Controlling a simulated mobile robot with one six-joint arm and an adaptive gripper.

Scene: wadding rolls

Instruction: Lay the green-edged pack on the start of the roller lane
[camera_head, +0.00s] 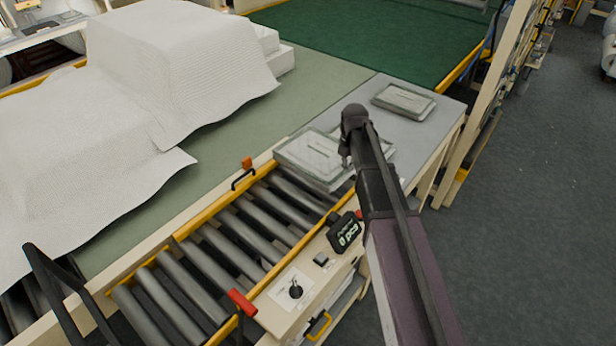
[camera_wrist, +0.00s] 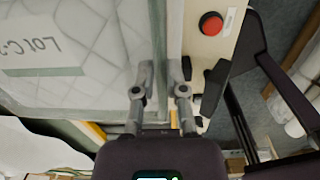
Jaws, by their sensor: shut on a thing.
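The green-edged pack (camera_head: 308,153) is a flat, clear-wrapped, quilted pale slab at the far end of the roller lane (camera_head: 225,230). In the wrist view the pack (camera_wrist: 95,25) fills the upper left, with a pale label and a dark green edge strip. My gripper (camera_wrist: 160,92) is shut on this edge, one finger on either side of it.
A second wrapped pack (camera_head: 404,101) lies on the grey table (camera_head: 440,112) farther back. A control panel with a knob (camera_head: 296,291) and a display (camera_head: 345,232) flanks the lane. Large white wadding (camera_head: 180,70) stands at left. Most rollers are bare.

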